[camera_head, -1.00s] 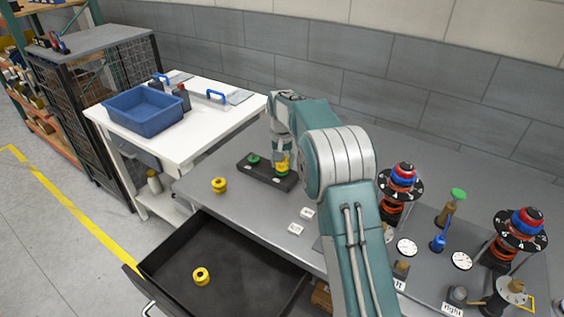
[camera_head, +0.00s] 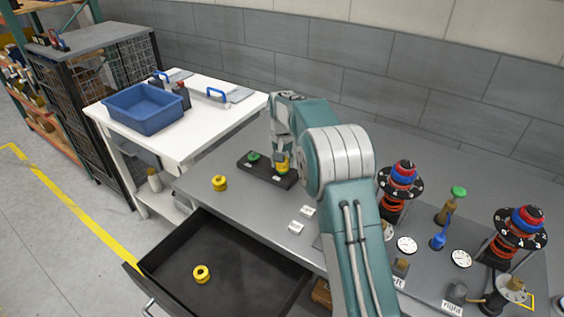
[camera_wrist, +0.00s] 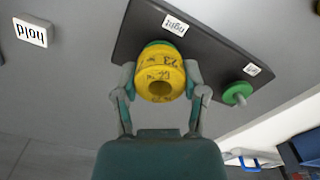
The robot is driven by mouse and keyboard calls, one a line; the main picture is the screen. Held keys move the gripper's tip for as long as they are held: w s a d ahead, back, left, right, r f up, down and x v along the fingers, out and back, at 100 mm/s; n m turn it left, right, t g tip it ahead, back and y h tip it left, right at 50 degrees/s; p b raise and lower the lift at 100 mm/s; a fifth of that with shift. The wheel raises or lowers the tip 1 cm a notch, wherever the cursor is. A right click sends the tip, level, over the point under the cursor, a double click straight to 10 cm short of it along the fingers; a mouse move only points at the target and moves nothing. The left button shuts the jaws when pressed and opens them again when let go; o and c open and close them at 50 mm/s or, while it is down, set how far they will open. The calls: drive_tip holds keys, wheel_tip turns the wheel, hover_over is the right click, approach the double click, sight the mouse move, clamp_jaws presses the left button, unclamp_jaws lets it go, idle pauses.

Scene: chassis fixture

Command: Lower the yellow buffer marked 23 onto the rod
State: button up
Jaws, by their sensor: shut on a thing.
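The yellow buffer marked 23 (camera_wrist: 160,78) is between the two fingers of my gripper (camera_wrist: 158,92) in the wrist view. My gripper is shut on it. The buffer sits at the "right" end of a black base (camera_wrist: 203,60), with a green part (camera_wrist: 160,44) showing just behind its far end. In the head view my gripper (camera_head: 282,164) and the yellow buffer (camera_head: 282,169) are over the near right end of the black base (camera_head: 268,176). The rod under the buffer is hidden, so I cannot tell how far the buffer is onto it.
A green disc (camera_wrist: 237,93) is at the base's other end. Yellow buffers stand on the table (camera_head: 219,183) and in the open drawer (camera_head: 201,274). A blue bin (camera_head: 145,109) is on the white table. Spring stands (camera_head: 401,183) are at right.

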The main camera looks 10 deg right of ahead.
drive_tip(key=o, duration=1.2)
drive_tip(key=shift+r, duration=3.45)
